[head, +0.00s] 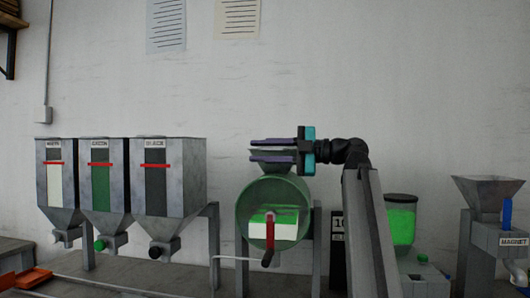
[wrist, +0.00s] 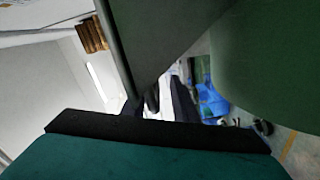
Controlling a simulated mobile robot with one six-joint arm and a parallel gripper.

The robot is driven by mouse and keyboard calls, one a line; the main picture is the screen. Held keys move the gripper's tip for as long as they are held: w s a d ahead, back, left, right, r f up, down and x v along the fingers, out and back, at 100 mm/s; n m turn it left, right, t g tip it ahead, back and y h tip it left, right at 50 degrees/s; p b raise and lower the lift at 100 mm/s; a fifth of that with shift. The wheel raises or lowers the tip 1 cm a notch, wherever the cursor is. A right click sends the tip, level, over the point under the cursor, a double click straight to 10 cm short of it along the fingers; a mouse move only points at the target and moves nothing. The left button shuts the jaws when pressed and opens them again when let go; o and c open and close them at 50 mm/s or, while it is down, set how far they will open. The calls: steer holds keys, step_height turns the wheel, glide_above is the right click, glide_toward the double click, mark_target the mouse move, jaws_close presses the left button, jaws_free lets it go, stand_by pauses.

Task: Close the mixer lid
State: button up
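The mixer is a green drum (head: 248,212) on a grey stand in the middle of the head view. A white and green box-like part (head: 285,230) shows on its front, with a red handle (head: 270,225) before it. I cannot tell for sure which part is the lid or how far it stands open. A grey-green funnel (head: 270,166) sits on top of the drum. My gripper (head: 256,149) points left just above the funnel, its two purple fingers apart with nothing visible between them. The lower finger overlaps the funnel's rim; contact is unclear.
Three labelled hoppers (head: 122,148) stand to the left. To the right are a container of green material (head: 401,222) and a grey magnet funnel unit (head: 487,190). An orange tray (head: 30,280) lies at lower left.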

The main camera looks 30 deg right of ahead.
steer(key=shift+d, duration=0.15)
steer(key=v, duration=1.3)
steer(key=shift+s+d+p, duration=0.2)
steer(key=shift+s+p, duration=0.1)
steer(key=shift+p, duration=0.15)
